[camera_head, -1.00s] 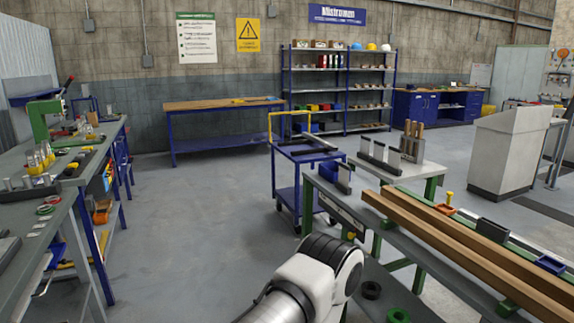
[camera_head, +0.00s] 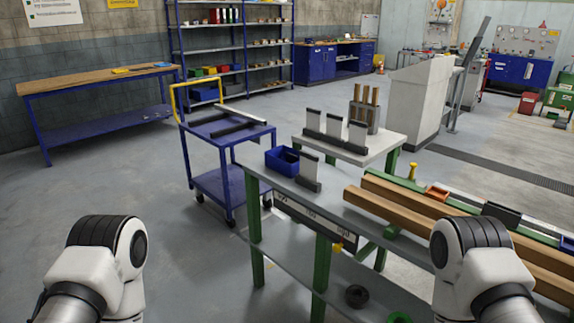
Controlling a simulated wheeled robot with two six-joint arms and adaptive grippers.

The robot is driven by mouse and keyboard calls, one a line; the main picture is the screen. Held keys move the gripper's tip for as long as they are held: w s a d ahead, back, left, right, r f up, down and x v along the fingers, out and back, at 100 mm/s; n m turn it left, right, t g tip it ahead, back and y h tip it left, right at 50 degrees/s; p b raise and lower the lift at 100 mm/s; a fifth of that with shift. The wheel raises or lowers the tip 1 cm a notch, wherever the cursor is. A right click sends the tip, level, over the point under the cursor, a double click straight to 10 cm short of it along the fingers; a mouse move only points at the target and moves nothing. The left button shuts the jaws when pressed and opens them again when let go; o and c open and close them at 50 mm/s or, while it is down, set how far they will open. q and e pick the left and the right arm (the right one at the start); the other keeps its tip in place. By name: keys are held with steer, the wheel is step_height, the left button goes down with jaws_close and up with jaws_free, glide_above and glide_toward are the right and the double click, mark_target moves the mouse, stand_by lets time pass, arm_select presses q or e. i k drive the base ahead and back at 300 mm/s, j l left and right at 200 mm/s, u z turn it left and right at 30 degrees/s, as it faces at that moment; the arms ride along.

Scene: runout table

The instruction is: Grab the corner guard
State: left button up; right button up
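I cannot tell for sure which thing is the corner guard. Long dark bars (camera_head: 238,130) lie on top of the blue cart (camera_head: 207,181) at the centre left. A black block (camera_head: 501,213) sits beside the wooden beams on the runout table (camera_head: 335,212) at the right. Both my arms show at the bottom, one at the left and one at the right. Neither gripper is in view, so what they hold is hidden.
Two wooden beams (camera_head: 415,216) lie on the runout table. A small white-topped table (camera_head: 372,153) holds more plates. Floor (camera_head: 110,190) left of the cart is clear.

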mark_target(291, 159)
steer(key=i+j+z, duration=0.15)
steer(key=z, duration=0.2)
steer(key=i+j+z, duration=0.15)
steer(key=z, duration=0.25)
steer(key=i+j+z, duration=0.35)
steer(key=k+l, duration=0.1)
